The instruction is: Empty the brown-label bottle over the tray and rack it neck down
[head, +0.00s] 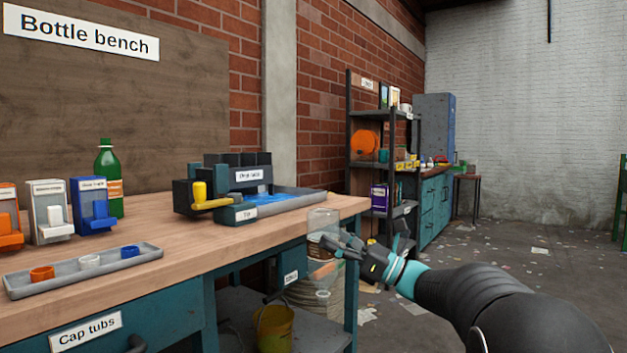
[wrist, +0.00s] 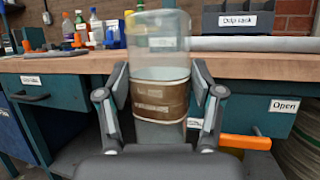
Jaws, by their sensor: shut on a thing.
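My gripper (head: 338,247) is shut on a clear bottle (head: 323,219) with a brown label, just off the bench's right front edge. In the wrist view the brown label (wrist: 155,97) sits between the two fingers (wrist: 153,100). The bottle looks roughly upright, with a wide clear end on top. Its lower end is hidden behind my gripper, and I cannot see the neck. The grey tray (head: 312,199) with a blue surface inside lies on the bench, left of and behind the bottle. The dark drip rack (head: 236,160) stands at the tray's back; its label shows in the wrist view (wrist: 238,20).
On the wooden bench (head: 200,238) stand a green bottle (head: 108,175), several dispensers and a cap-tub tray (head: 85,272). A yellow lever (head: 211,204) juts out by the rack. A yellow bucket (head: 272,328) is under the bench. The floor at right is open, with scattered scraps.

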